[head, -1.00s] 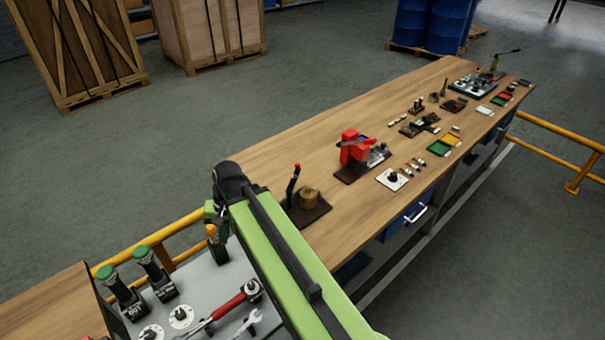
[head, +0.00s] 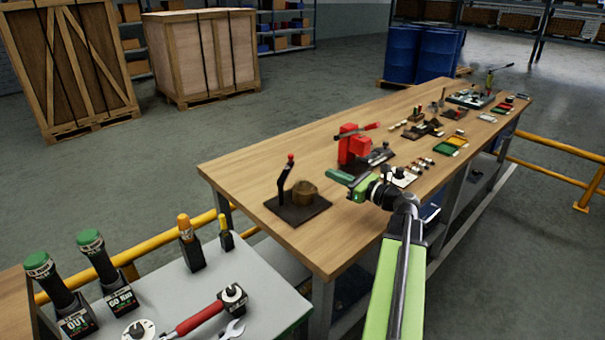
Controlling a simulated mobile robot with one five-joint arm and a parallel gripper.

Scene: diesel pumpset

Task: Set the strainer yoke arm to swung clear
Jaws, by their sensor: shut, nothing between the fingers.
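A black upright lever with a red tip (head: 285,180) stands on a dark plate (head: 297,221) at the near left of the long bench. It looks like the strainer yoke arm, though no label shows. A round brown pot (head: 305,193) stands beside it on the same plate. The lever is bent and leans slightly right at its top. My gripper (head: 335,177) is shut and empty, above the bench to the right of the pot and apart from it. Its green end points left toward the pot.
A red device with a handle (head: 354,145) stands just behind my gripper. Several small parts and trays (head: 452,143) run along the bench. A grey tool table (head: 200,290) is at front left. Yellow rails (head: 160,238) flank the bench. The bench's left far part is clear.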

